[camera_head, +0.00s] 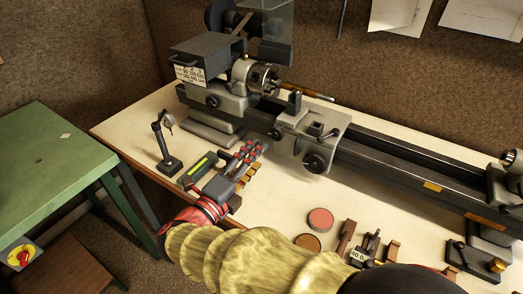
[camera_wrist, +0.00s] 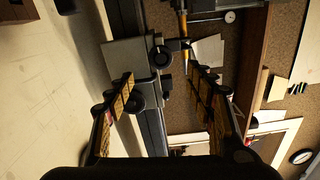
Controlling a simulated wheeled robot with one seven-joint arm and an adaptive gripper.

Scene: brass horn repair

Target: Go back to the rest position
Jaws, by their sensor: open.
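My gripper (camera_head: 249,160) is over the left part of the bench, in front of the lathe (camera_head: 225,80), with my arm reaching in from the lower right. In the wrist view my gripper (camera_wrist: 160,78) shows two fingers with yellow-brown pads spread wide apart, with nothing held between them. Part of the lathe (camera_wrist: 152,120) shows beyond the gap between the fingers. My arm hides part of the bench's front edge in the head view.
The pale bench top (camera_head: 290,205) carries a dial gauge stand (camera_head: 168,160), a yellow-green bar (camera_head: 198,168), two round tins (camera_head: 320,219) and small blocks (camera_head: 370,243). A green table (camera_head: 45,165) stands at left. The lathe bed (camera_head: 420,173) runs right.

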